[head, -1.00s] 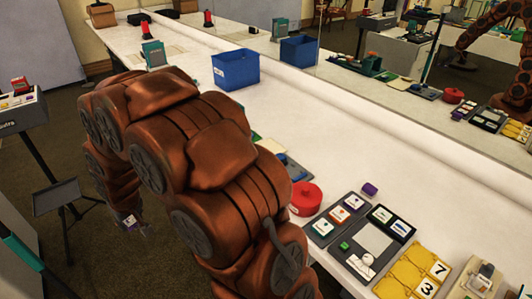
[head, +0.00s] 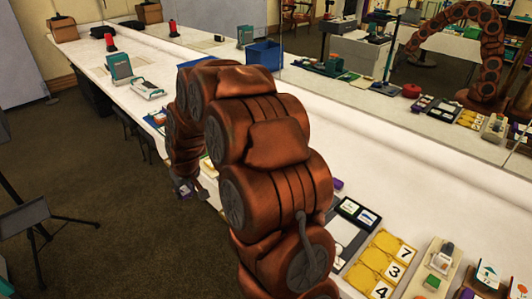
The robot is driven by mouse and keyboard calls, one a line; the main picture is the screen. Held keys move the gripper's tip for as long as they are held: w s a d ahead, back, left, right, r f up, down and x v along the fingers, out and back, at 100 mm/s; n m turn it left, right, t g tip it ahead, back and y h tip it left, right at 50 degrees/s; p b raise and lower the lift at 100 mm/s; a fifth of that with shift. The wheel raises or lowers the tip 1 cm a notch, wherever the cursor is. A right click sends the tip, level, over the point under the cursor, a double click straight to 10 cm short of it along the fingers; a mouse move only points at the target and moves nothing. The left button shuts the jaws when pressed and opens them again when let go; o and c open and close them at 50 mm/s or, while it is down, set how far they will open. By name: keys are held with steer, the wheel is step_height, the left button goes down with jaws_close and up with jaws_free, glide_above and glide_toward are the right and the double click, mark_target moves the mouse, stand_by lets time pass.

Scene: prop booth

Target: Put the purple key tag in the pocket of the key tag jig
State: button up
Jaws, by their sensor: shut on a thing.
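My gripper (head: 186,191) hangs low at the left of my arm, beside the front edge of the long table. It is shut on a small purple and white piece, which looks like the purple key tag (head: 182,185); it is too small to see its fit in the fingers. The key tag jig cannot be made out with certainty. The grey board with small coloured tags, seen earlier, is now mostly behind my arm. A dark tray with blue-marked white cards (head: 357,212) shows just right of my arm.
Yellow number plates (head: 382,262) and a wooden board with a white and green device (head: 437,268) stand at the right. A blue bin (head: 263,53), a teal stand (head: 120,66) and a white device (head: 148,88) stand farther back. Open floor lies left of the table.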

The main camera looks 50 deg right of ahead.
steer(key=d, duration=0.4)
steer(key=s+d+r, duration=0.1)
steer(key=d, duration=0.3)
steer(key=s+d+r, duration=0.1)
steer(key=d, duration=0.3)
steer(key=shift+d, duration=0.2)
steer(key=s+d+r, duration=0.1)
steer(key=s+d, duration=0.2)
steer(key=d, duration=0.4)
steer(key=s+d+r, duration=0.1)
steer(key=s+d, duration=0.3)
steer(key=d, duration=0.3)
steer(key=shift+w+a+f, duration=0.1)
steer(key=shift+w+f, duration=0.05)
steer(key=shift+f, duration=1)
steer(key=shift+w+a+f, duration=0.1)
steer(key=shift+f, duration=1)
steer(key=shift+f+b, duration=0.6)
steer(key=shift+f, duration=0.55)
steer(key=o, duration=1.1)
steer(key=shift+c, duration=0.2)
steer(key=v, duration=1.2)
